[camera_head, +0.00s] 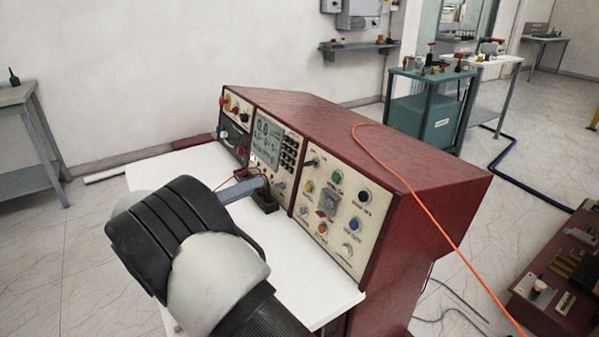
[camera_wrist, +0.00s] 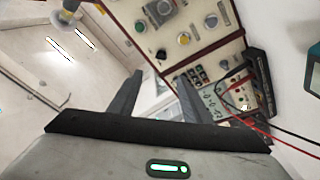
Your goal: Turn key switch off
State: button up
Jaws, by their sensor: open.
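A cream control panel (camera_head: 333,215) sits on the right front of a dark red console (camera_head: 390,160). It carries several coloured buttons and knobs. A small metallic switch (camera_head: 312,162) sticks out at its upper left. A grey square plate (camera_head: 328,203) with a switch is at its middle; I cannot tell for sure which one is the key switch. My gripper (camera_head: 262,186) is left of this panel, in front of the display section. In the wrist view, my gripper (camera_wrist: 159,80) has its fingers apart, empty, with the panel (camera_wrist: 200,50) beyond them. My gripper is not seen touching any switch.
A white worktop (camera_head: 315,275) runs along the console front. A black block (camera_head: 264,200) stands on it close to the fingers. An orange cable (camera_head: 425,205) drapes over the console. Red and black leads (camera_wrist: 265,130) show in the wrist view. A grey table (camera_head: 40,150) stands left.

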aim_at(305, 164)
jog(key=b+x, duration=0.1)
jog(key=x, duration=1.6)
jog(key=shift+w+r, duration=0.1)
jog(key=shift+w, duration=0.1)
jog(key=shift+a, duration=0.1)
jog(key=shift+c, duration=0.2)
jog(key=c, duration=1)
